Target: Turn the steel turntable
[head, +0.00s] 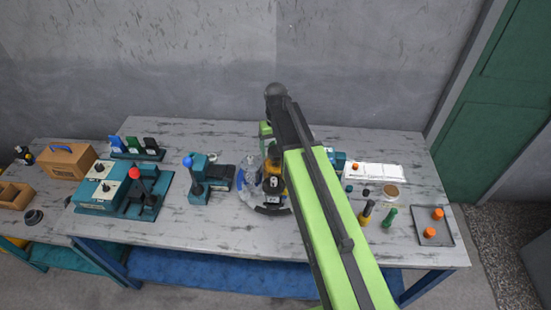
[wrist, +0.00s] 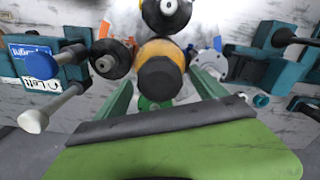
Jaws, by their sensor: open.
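The steel turntable (head: 247,200) is a round grey plate on the middle of the bench in the head view, with a dark part at its front edge. My arm hides much of its right side. A yellow and black part (head: 274,180) stands on it. My gripper (wrist: 160,92) shows in the wrist view as two green fingers, apart and open. A yellow part with a black cap (wrist: 160,76) shows between and beyond the fingers; I cannot tell whether they touch it.
A teal fixture with a blue knob (head: 197,185) stands left of the turntable. A teal unit with a red knob (head: 141,190) is further left. Yellow and green-handled tools (head: 388,216) and a grey tray (head: 433,227) with orange parts lie right. Bare bench remains along the front.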

